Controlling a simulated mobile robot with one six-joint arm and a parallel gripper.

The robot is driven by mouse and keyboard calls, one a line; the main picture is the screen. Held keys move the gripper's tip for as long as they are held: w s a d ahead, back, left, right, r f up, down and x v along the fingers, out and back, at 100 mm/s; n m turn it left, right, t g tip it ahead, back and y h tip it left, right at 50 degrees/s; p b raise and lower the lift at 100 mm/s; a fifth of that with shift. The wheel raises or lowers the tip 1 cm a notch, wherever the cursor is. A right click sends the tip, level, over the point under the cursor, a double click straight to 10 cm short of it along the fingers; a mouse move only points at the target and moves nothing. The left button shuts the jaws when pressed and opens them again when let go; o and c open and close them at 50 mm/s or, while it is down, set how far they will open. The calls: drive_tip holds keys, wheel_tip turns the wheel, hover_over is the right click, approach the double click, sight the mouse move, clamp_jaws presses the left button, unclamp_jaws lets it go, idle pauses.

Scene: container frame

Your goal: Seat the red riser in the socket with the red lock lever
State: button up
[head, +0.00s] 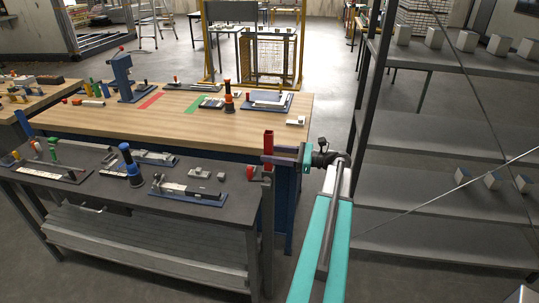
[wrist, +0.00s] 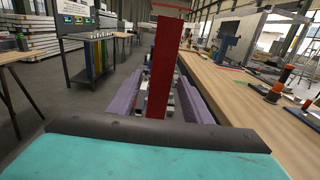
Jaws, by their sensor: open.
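The red riser (head: 268,142) stands upright by my gripper (head: 272,160), above the right end of the dark bench. In the wrist view the riser (wrist: 160,70) rises between my two purple fingers (wrist: 158,105), which are apart on either side of it. My gripper is open, and I cannot tell whether a finger touches the riser. The riser's lower end is hidden. A small red part (head: 251,172) sits at the bench's right end, below and left of my gripper. It may be the red lock lever; the socket itself is not clear.
The dark bench (head: 100,205) carries a blue-based fixture (head: 188,193), a dark and blue post (head: 131,168) and small grey blocks. Behind it, a wooden bench (head: 165,125) holds a blue press (head: 124,80) and an orange-black post (head: 229,98). Grey shelving (head: 440,135) stands at right.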

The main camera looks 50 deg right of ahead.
drive_tip(key=b+v, duration=0.3)
drive_tip(key=v, duration=1)
drive_tip(key=shift+b, duration=0.4)
drive_tip(key=shift+f, duration=0.15)
idle(0.3)
